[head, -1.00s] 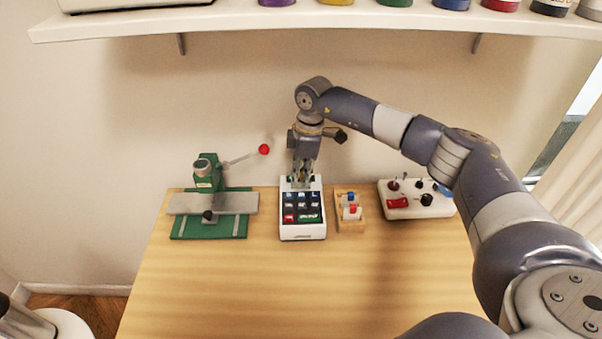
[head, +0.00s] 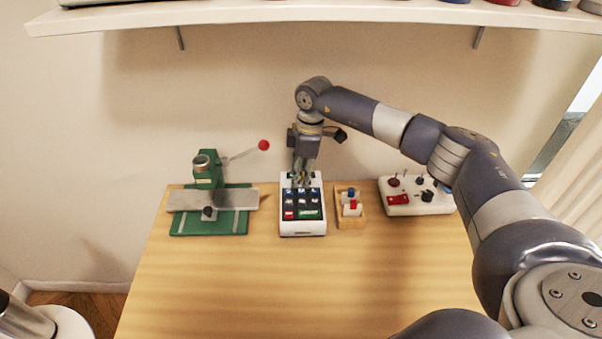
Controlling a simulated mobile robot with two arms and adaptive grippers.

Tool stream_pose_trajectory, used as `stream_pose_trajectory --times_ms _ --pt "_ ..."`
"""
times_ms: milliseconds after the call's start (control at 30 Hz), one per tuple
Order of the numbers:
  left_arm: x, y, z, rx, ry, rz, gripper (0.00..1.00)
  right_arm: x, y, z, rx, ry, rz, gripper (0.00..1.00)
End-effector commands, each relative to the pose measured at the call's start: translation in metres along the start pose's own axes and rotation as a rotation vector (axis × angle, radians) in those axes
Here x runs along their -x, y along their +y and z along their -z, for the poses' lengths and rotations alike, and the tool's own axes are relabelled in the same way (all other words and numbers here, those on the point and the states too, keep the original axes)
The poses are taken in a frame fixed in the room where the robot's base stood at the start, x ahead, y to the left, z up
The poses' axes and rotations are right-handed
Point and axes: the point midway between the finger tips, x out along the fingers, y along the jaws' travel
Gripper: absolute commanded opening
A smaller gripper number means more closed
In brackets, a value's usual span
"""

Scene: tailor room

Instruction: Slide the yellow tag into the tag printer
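The tag printer (head: 303,228) is a white box with dark, blue, red and green keys, standing near the back of the table. My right gripper (head: 302,183) points down at the back end of the printer, over its top. Its fingertips are close together and small in view, and I cannot tell whether they touch the printer. A faint yellowish spot shows between the fingers. I cannot make out the yellow tag for certain there or anywhere else. My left gripper is not in view.
A wooden rack (head: 341,220) holding blue, red and white pieces stands just right of the printer. A control box (head: 402,209) is further right. A green press (head: 208,225) with a red-knobbed lever stands left. The table's front (head: 290,295) is clear; a shelf (head: 320,17) hangs above.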

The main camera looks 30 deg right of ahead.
Motion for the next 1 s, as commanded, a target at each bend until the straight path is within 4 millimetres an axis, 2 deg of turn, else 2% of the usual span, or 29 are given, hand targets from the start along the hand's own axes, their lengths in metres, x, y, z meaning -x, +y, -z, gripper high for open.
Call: stream_pose_trajectory --times_ms 133,267,500,700,833,1000 --pt "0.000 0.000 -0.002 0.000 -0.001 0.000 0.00 0.002 -0.001 0.000 0.000 -0.001 0.003 0.36" --pt "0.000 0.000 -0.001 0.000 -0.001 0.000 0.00 0.018 0.000 0.000 0.000 0.001 0.001 0.36" --pt "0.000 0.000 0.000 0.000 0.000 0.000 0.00 0.069 0.001 0.000 0.001 0.001 -0.002 0.36" --pt "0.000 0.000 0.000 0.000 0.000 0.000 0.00 0.104 0.001 0.000 0.000 0.001 -0.002 0.36" --pt "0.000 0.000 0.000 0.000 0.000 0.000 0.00 0.116 0.000 0.000 0.000 -0.001 0.000 0.36" --pt "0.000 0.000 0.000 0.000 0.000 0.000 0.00 0.120 0.000 0.000 0.000 0.000 0.000 0.36"
